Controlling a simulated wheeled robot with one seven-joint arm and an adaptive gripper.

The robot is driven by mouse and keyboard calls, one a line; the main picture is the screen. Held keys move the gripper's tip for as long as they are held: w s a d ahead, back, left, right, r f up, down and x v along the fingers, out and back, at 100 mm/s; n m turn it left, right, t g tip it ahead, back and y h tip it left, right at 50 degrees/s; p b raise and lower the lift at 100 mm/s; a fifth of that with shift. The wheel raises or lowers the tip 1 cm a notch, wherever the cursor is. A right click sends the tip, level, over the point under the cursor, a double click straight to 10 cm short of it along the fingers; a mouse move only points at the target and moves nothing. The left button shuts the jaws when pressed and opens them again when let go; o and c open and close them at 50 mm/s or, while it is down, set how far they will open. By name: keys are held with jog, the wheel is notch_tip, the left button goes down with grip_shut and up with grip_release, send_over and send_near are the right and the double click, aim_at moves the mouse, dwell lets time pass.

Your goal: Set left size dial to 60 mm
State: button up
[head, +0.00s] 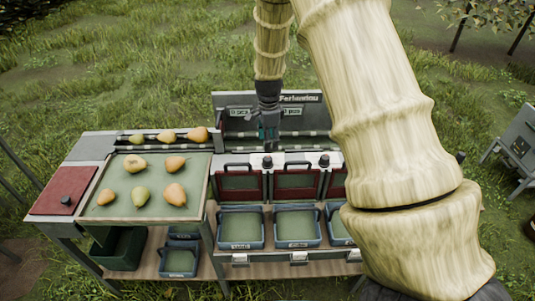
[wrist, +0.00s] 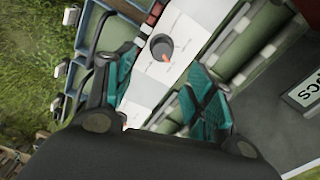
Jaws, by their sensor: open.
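The left size dial (head: 267,161) is a small dark knob on the pale strip of the sorting bench, above the red-framed gates. My gripper (head: 268,132), with teal finger pads, is open and empty just above and behind it. In the wrist view a round grey dial (wrist: 162,48) with a red-orange pointer sits on a white plate, ahead of and between the open fingers (wrist: 160,76); neither finger touches it. The scale marks are too small to read. A second dial (head: 324,160) stands farther right.
A green sorting tray (head: 110,207) with several pears is on the left. Blue bins (head: 240,247) stand below the gates. A grey panel with signs (head: 308,98) rises behind the dials. My arm covers the bench's right part.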

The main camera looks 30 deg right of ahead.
aim_at(267, 158)
jog(key=shift+w+f+p, duration=0.2)
jog(key=shift+f+p, duration=1.35)
jog(key=shift+f, duration=2.9)
jog(key=shift+a, duration=0.1)
jog(key=c, duration=1)
